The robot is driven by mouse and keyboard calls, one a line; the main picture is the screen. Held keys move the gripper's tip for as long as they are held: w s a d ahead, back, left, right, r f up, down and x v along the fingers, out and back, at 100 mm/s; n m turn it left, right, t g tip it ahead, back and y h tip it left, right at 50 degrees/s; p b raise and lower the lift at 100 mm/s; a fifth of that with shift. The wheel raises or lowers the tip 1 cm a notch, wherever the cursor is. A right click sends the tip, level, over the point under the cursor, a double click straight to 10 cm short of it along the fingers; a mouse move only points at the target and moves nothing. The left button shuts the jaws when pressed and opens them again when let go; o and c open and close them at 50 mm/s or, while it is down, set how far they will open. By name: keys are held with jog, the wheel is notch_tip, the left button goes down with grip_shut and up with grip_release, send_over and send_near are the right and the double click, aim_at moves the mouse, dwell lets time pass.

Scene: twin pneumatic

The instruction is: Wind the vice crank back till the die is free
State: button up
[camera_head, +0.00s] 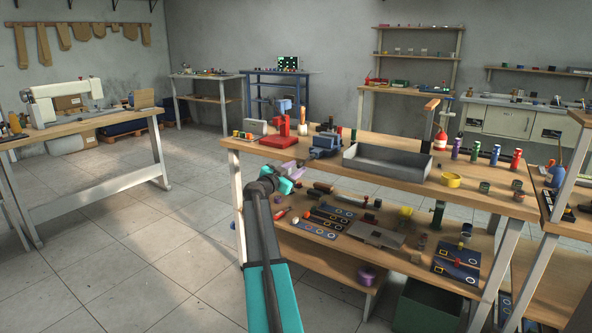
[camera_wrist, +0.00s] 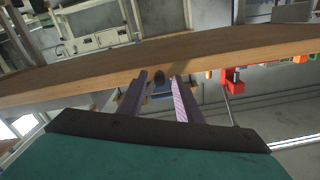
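A small blue-grey vice (camera_head: 325,144) stands near the left front of the wooden workbench (camera_head: 400,163). Its crank and any die are too small to make out in the head view. My gripper (camera_head: 291,173) is in front of the bench's front edge, left of the vice and below it in the picture. In the wrist view its two purple fingers (camera_wrist: 160,88) are apart. A dark round part (camera_wrist: 159,77), perhaps the end of the vice screw, shows beyond and between the fingertips. Blue parts of the vice (camera_wrist: 128,99) show partly behind the fingers. I see no grip on anything.
A red press-like device (camera_head: 282,138) stands left of the vice, and a grey open tray (camera_head: 386,164) stands right of it. The lower shelf (camera_head: 310,259) holds mats and loose parts. The floor (camera_head: 150,260) to the left is clear.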

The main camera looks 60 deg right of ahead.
jog(key=shift+d, duration=0.5)
jog(key=shift+c, duration=0.3)
grip_shut()
jog(key=shift+a, duration=0.15)
jog(key=shift+s+d+n+b, duration=0.2)
jog(key=shift+n+b, duration=0.1)
jog(key=shift+n, duration=0.1)
jog(key=shift+s+f, duration=0.1)
